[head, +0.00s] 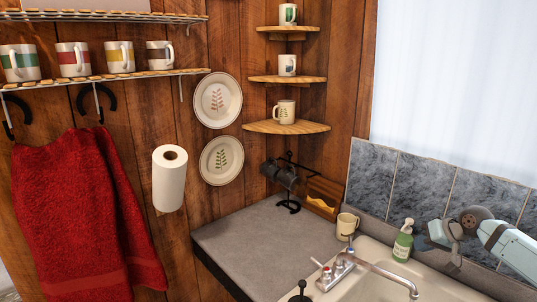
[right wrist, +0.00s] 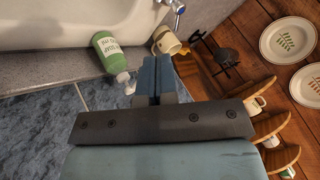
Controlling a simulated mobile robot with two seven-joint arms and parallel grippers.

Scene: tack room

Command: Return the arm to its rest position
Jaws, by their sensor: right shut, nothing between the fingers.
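My right arm, pale blue, comes in from the right edge of the head view. Its gripper (head: 438,235) is in front of the grey tiled backsplash, to the right of the green soap bottle (head: 403,241). In the right wrist view the two blue-grey fingers of the gripper (right wrist: 161,72) are together with nothing between them. The soap bottle (right wrist: 108,50) shows just left of the fingers there, and the gripper looks apart from it. My left gripper is in neither view.
The sink (head: 365,285) and its faucet (head: 385,275) lie below the gripper. A cream mug (head: 347,226) stands on the grey counter (head: 255,240). Corner shelves (head: 287,127) hold mugs. A paper towel roll (head: 169,180) and red towel (head: 85,220) hang left. The counter's middle is clear.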

